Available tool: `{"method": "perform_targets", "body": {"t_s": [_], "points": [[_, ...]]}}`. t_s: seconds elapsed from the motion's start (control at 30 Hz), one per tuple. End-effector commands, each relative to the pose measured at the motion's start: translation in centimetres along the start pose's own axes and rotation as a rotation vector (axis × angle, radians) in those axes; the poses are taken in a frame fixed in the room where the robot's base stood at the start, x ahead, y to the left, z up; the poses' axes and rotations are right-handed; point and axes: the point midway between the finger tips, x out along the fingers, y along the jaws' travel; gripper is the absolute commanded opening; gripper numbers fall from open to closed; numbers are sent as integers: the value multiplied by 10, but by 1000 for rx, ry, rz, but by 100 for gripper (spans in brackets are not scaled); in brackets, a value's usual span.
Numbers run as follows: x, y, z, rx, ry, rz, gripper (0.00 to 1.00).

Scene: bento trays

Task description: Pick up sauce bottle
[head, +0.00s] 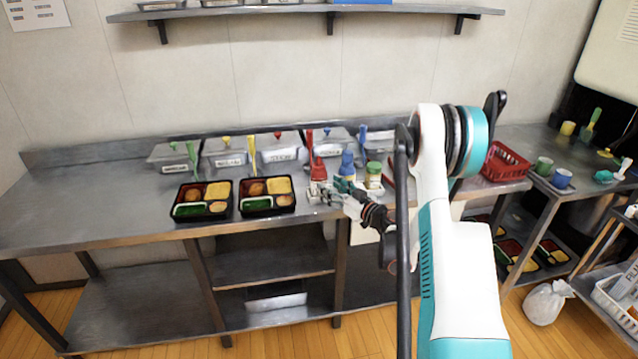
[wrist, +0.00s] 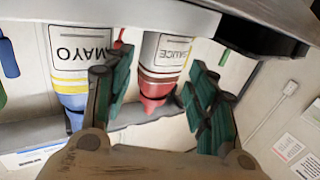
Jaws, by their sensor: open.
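The sauce bottle (wrist: 165,52), white-labelled "SAUCE" with a red shoulder and cap, stands on the counter. The wrist view shows it upside down. In the head view it is the red-topped bottle (head: 318,171) left of the blue one. My gripper (wrist: 158,62) is open, with its green-padded fingers either side of the sauce bottle in the picture; there are visible gaps. I cannot tell how far the fingertips reach around it. In the head view my gripper (head: 334,193) is low at the counter's front, just before the bottles.
A mayo bottle (wrist: 77,65) with a blue top stands close beside the sauce bottle; it also shows in the head view (head: 347,164). A green-capped jar (head: 373,174) is to its right. Two bento trays (head: 234,206) lie left. Lidded bins (head: 282,153) line the back. The counter's left is clear.

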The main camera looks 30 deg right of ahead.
Motion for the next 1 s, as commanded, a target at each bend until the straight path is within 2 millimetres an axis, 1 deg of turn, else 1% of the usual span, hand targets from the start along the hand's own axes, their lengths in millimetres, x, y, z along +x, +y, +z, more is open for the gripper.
{"method": "perform_targets", "body": {"t_s": [0.17,0.27,0.4,0.53,0.63,0.8,0.83,0.9,1.0], "points": [[10,-1,0,0,0,0,52],[22,-2,1,0,0,-2,52],[43,-3,1,0,0,-2,52],[56,-2,-1,0,0,0,52],[59,-2,-2,0,0,1,52],[59,-2,-3,0,0,1,52],[59,-2,-3,0,0,1,50],[59,-2,-3,0,0,1,38],[59,-2,-3,0,0,1,37]]}}
